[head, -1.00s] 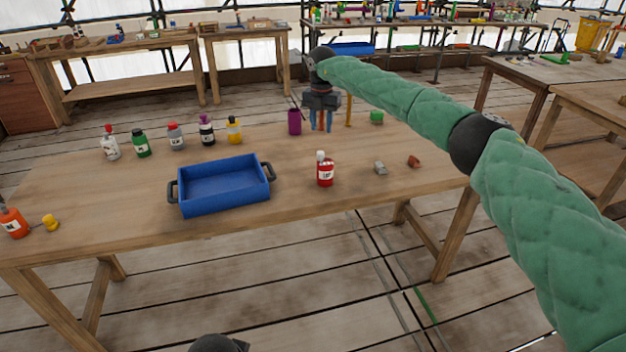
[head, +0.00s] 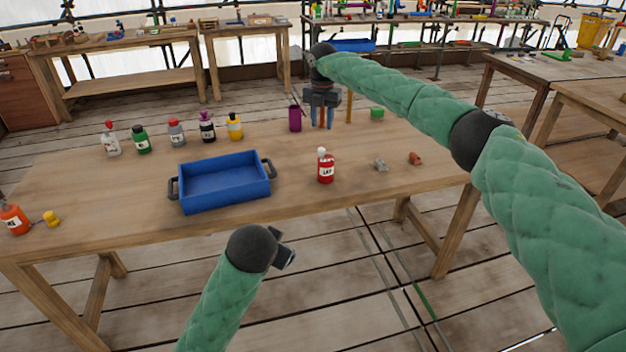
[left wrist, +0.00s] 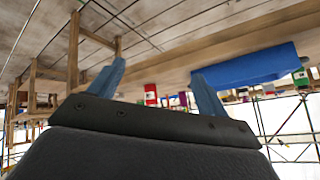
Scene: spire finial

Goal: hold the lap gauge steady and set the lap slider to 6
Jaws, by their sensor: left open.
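A red bottle-shaped piece (head: 326,170) with a white top stands upright on the table. Its white label seems to read LAP; I cannot make out a slider or scale on it. My left gripper (head: 286,257) is in front of the table's near edge, below and left of the red piece, apart from it. The left wrist view shows its blue fingers (left wrist: 161,86) open and empty, with the red piece (left wrist: 150,95) beyond. My right gripper (head: 322,117) points down at the table's far side, behind the red piece. Whether anything is between its fingers is unclear.
A blue tray (head: 225,196) with dark handles stands left of the red piece. Several bottles line the back left, including a green one (head: 141,141). A purple container (head: 295,119) and a thin post (head: 349,108) flank my right gripper. Small grey (head: 381,165) and brown (head: 415,158) pieces lie right.

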